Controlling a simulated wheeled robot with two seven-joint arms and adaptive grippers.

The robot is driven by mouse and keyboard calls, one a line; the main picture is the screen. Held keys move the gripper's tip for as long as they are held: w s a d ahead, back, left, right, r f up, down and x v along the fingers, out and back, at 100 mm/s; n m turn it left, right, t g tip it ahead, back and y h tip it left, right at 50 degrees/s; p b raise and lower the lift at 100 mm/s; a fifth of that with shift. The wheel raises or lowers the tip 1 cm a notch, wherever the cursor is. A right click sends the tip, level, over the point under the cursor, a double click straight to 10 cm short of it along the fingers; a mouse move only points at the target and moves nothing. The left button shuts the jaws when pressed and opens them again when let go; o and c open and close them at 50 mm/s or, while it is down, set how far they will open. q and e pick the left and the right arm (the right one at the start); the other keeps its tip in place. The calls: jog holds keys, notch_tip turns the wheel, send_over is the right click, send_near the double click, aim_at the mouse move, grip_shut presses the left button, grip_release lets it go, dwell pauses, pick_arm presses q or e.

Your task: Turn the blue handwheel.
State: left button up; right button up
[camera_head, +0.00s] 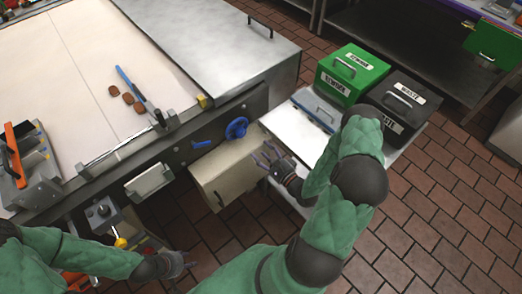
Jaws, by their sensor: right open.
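The blue handwheel (236,128) sticks out from the dark side panel of the large machine, near the panel's right end. My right gripper (266,154) is open, just below and to the right of the handwheel, with a gap between them. Its fingers point up and left toward the panel. My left gripper (188,262) is low in the view, left of centre, well away from the handwheel. Its fingers are small and dark, so its opening is unclear.
A blue lever (202,144) sits left of the handwheel. A beige box (224,172) is below it. A green bin (350,72) and a black waste bin (402,98) stand at right. A yellow-knobbed control (120,242) is near my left arm. Brick floor is open at lower right.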

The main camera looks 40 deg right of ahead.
aim_at(242, 135)
jog(key=w+n, duration=0.4)
jog(key=n, duration=0.2)
jog(key=w+a+n, duration=0.1)
jog(key=w+n, duration=0.2)
jog(key=n, duration=0.3)
jog(key=w+n+b, duration=0.1)
jog(key=w+n, duration=0.3)
jog(key=n, duration=0.2)
jog(key=shift+w+a, duration=0.3)
jog(key=shift+a, duration=0.05)
dwell(0.4)
jog(key=c, duration=1.1)
